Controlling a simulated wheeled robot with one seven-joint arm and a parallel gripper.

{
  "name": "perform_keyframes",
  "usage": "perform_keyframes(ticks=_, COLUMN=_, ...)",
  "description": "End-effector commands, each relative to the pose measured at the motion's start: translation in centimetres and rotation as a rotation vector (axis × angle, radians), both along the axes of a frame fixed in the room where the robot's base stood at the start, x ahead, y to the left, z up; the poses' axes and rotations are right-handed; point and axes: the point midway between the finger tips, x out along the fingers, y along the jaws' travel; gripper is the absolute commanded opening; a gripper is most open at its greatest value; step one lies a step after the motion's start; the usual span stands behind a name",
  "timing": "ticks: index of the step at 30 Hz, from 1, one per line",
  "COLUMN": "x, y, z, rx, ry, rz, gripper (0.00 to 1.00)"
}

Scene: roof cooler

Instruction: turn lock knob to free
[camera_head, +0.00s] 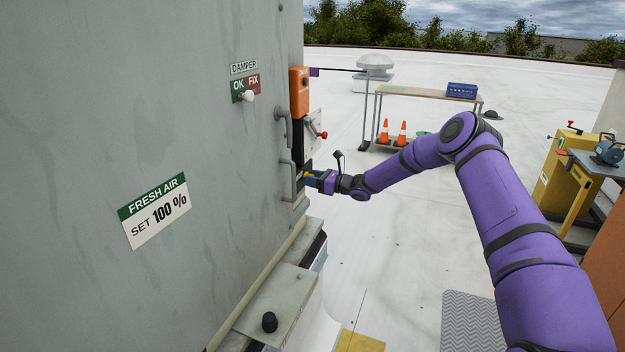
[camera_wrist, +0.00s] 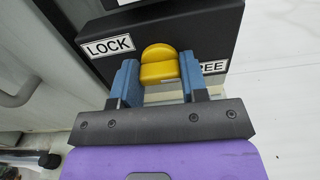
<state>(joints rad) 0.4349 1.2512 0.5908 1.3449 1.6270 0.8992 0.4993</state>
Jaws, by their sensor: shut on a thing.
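The yellow lock knob (camera_wrist: 159,65) sits on a black box (camera_wrist: 205,38) in the wrist view. A white LOCK label (camera_wrist: 110,47) is on its left and a FREE label (camera_wrist: 214,67) on its right, partly hidden by my finger. My gripper (camera_wrist: 157,80) has its two blue fingers on either side of the knob, shut on it. The knob's pointing direction is hard to tell. In the head view my gripper (camera_head: 311,178) reaches the edge of the grey cabinet (camera_head: 130,90), low beside a handle; the knob is mostly hidden there.
A handle (camera_head: 287,181) stands out from the cabinet close to my gripper. Above are an orange box (camera_head: 299,92) and a red-tipped lever (camera_head: 322,135). A bench (camera_head: 425,92) with a blue crate (camera_head: 462,90) and orange cones (camera_head: 402,133) stands farther back. The white roof between is clear.

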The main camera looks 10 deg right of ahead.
Motion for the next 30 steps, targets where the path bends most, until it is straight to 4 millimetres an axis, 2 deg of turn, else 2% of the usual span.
perform_keyframes(ticks=13, x=0.0, y=-0.1, z=-0.1, rx=0.006, ry=0.010, rz=-0.001, gripper=0.17)
perform_keyframes(ticks=14, x=0.0, y=-0.1, z=-0.1, rx=0.006, ry=0.010, rz=-0.001, gripper=0.48)
perform_keyframes(ticks=16, x=0.0, y=-0.1, z=-0.1, rx=0.005, ry=0.009, rz=-0.001, gripper=0.64)
perform_keyframes(ticks=17, x=0.0, y=-0.1, z=-0.1, rx=0.005, ry=0.009, rz=-0.001, gripper=0.66)
perform_keyframes(ticks=25, x=0.0, y=-0.1, z=0.0, rx=0.005, ry=0.007, rz=-0.001, gripper=0.66)
perform_keyframes(ticks=30, x=-0.8, y=-1.3, z=0.0, rx=0.004, ry=0.008, rz=-0.002, gripper=0.66)
